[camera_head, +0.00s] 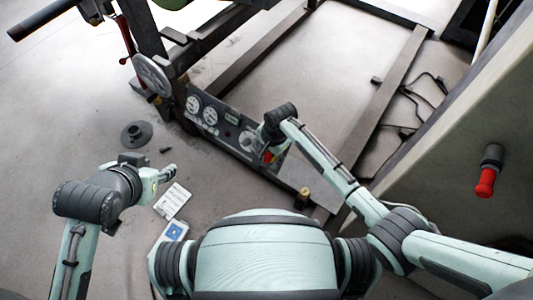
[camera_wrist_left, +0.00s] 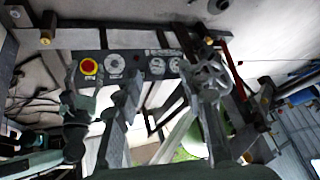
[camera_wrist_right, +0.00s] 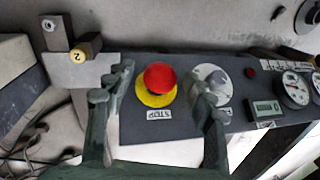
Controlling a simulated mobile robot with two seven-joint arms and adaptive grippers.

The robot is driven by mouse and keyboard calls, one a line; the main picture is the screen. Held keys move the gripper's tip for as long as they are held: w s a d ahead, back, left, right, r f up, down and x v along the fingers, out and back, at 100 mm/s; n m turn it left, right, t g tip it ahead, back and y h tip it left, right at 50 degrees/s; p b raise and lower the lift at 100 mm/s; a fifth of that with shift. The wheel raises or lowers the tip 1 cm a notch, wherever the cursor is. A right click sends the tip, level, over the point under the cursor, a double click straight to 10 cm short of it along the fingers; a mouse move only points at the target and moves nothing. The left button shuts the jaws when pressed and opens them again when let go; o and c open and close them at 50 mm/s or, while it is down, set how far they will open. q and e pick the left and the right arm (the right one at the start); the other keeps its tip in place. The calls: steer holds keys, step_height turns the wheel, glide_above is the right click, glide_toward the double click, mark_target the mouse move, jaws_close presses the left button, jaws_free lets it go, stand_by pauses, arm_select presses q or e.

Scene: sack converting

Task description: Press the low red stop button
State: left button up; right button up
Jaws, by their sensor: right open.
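The low red stop button (camera_wrist_right: 160,78) is a red dome on a yellow ring, with a STOP label below it, on a dark panel (camera_wrist_right: 150,128). In the right wrist view it lies between the open, empty fingers of my right gripper (camera_wrist_right: 160,85); I cannot tell whether they touch it. In the head view my right gripper (camera_head: 268,152) is at the panel's near end and partly covers the button. The left wrist view also shows the button (camera_wrist_left: 89,66). My left gripper (camera_head: 165,176) is open and empty above the floor, left of the panel.
Beside the button the panel carries a dial (camera_wrist_right: 212,82), gauges (camera_wrist_right: 296,88) and a small display (camera_wrist_right: 264,112). A yellow-tipped knob (camera_wrist_right: 80,54) stands nearby. A red-ended handle (camera_head: 486,180) projects from the right wall. Cables (camera_head: 410,105) lie behind a beam. Cards (camera_head: 172,201) lie on the floor.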

steer(key=shift+c, duration=0.6)
jaws_close()
arm_select(q)
steer(key=shift+s, duration=0.1)
arm_select(e)
steer(key=shift+w+d+f+p, duration=0.25)
steer(key=shift+w+f+p, duration=0.05)
steer(key=shift+p, duration=0.2)
steer(key=shift+o, duration=0.6)
jaws_free()
arm_select(q)
steer(key=s+a+g, duration=0.1)
steer(key=s+a+f, duration=0.1)
steer(key=s, duration=0.1)
steer(key=s+a+g+y, duration=0.1)
steer(key=shift+s+a+f+n+g, duration=0.25)
steer(key=shift+a+n+g, duration=0.05)
arm_select(e)
steer(key=shift+r, duration=0.1)
step_height(320, 180, up, 12)
steer(key=s+d, duration=0.1)
steer(key=shift+s+d+f, duration=0.2)
steer(key=shift+s+d, duration=0.05)
steer(key=shift+d, duration=0.05)
